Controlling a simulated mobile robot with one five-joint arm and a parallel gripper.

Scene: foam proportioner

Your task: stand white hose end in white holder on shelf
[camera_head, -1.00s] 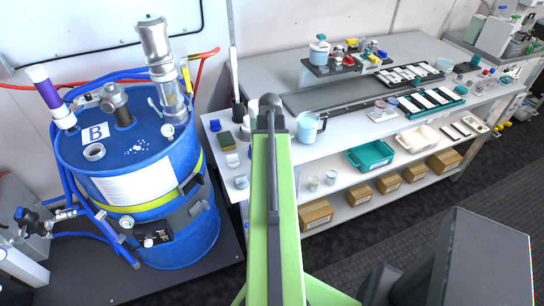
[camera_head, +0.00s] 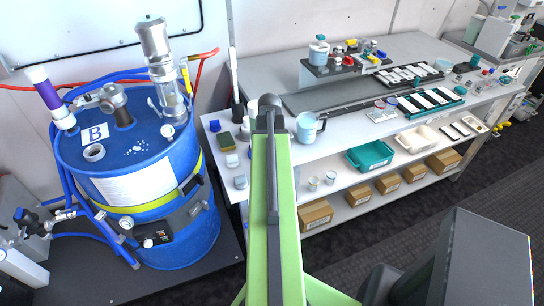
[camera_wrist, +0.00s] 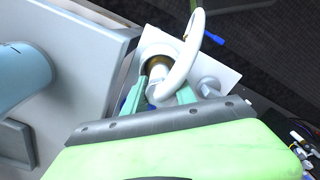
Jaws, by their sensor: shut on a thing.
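In the wrist view my gripper (camera_wrist: 160,97) has two teal fingers closed around the white hose end (camera_wrist: 156,72). The white hose (camera_wrist: 190,65) curves up and over from it in a loop. Right behind the hose end is the white holder (camera_wrist: 161,39), a round collar with a brownish inner rim on a white square plate. The hose end overlaps the collar opening; I cannot tell how deep it sits in it. In the head view my green arm hides the gripper, hose end and holder.
A blue drum (camera_head: 135,190) stands left of my arm. Small cups (camera_head: 330,178) and a teal tray (camera_head: 370,155) are on the right. A blue-tipped piece (camera_wrist: 215,39) is near the hose.

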